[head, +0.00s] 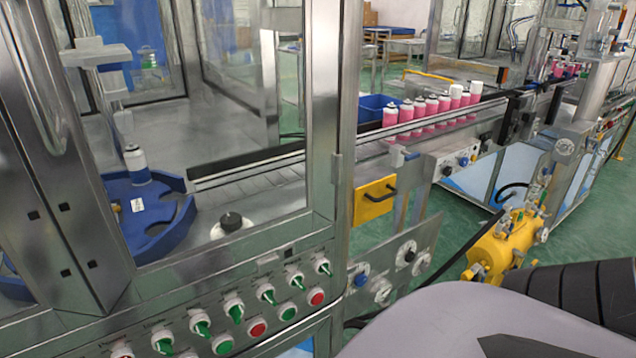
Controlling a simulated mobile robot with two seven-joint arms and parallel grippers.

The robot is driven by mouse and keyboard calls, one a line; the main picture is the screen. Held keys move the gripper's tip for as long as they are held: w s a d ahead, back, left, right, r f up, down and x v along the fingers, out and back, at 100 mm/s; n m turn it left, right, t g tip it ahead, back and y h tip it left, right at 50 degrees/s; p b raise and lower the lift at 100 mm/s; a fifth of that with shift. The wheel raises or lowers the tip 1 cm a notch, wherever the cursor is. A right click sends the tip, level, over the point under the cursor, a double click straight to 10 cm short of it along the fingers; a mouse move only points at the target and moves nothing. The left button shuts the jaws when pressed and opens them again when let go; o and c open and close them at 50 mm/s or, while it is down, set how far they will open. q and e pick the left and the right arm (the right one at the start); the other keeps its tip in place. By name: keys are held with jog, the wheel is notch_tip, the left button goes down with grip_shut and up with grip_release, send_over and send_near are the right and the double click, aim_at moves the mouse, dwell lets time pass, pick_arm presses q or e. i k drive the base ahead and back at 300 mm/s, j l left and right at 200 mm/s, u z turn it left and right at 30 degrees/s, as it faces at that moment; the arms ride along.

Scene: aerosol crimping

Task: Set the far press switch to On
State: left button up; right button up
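A slanted metal control panel (180,310) runs along the bottom of the machine. Its upper row holds several white-ringed switches with green levers. The farthest one in the row, at the right end, is a switch (323,266) with its lever tilted slightly from vertical. The neighbouring switch (295,281) also has a green lever. The labels above them are too small to read, so I cannot tell which is named the press switch or which side is On. No gripper fingers show. Part of my own arm fills the bottom right.
Below the switches are green buttons (288,312) and red buttons (317,297). A metal door post (322,120) rises behind the panel's right end. Pink cans (432,106) line the conveyor. A blue turntable (165,222) sits inside the enclosure. A yellow tank (505,243) stands at right.

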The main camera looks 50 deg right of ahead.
aim_at(296, 281)
jog(key=k+l, duration=0.1)
jog(key=l, duration=0.65)
jog(key=k+l, duration=0.15)
jog(key=l, duration=0.25)
jog(key=l+u, duration=0.1)
jog(key=l, duration=0.3)
jog(key=k, duration=0.05)
